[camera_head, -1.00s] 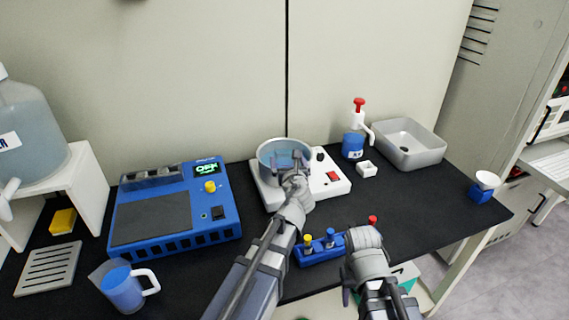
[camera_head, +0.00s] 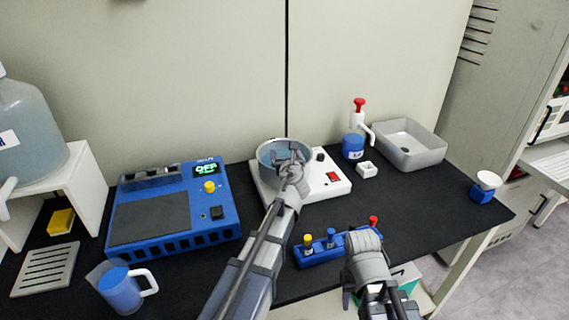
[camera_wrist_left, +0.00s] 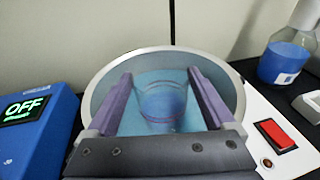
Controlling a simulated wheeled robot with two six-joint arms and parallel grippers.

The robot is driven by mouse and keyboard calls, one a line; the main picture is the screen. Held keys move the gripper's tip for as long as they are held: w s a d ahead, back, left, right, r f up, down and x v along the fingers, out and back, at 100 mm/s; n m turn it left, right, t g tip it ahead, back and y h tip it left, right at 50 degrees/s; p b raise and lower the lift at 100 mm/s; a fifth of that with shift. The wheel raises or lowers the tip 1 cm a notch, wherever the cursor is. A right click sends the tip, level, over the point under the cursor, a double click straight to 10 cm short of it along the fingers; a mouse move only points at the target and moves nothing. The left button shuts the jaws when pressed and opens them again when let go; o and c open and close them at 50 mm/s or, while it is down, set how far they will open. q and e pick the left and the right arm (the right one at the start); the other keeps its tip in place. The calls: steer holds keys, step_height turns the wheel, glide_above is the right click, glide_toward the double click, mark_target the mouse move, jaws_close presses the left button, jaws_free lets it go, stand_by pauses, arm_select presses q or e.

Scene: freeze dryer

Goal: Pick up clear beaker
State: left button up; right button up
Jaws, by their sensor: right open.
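The clear beaker (camera_wrist_left: 162,102) shows in the left wrist view, standing in a round metal bath (camera_wrist_left: 237,88) of light blue liquid. In the head view the bath (camera_head: 262,168) sits on a white heater base, and my left gripper (camera_head: 289,152) reaches over it, hiding most of the beaker. In the left wrist view the fingers of my left gripper (camera_wrist_left: 160,85) are apart, one on each side of the beaker. I cannot tell whether they press on it. My right gripper (camera_head: 352,292) is open and empty near the table's front edge, partly hidden by its own wrist.
A blue device (camera_head: 172,240) with an OFF display stands left of the bath. A tube rack (camera_head: 318,257) lies in front, a blue bottle (camera_head: 353,146) and grey basin (camera_head: 436,150) at back right. A jug (camera_head: 121,292) stands at front left. The right tabletop is mostly free.

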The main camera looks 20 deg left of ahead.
arm_select(q)
steer(key=c, duration=1.1)
steer(key=shift+o, duration=0.2)
steer(key=shift+r+p, duration=0.3)
step_height(320, 180, up, 9)
steer(key=p, duration=0.9)
steer(key=shift+r, duration=0.2)
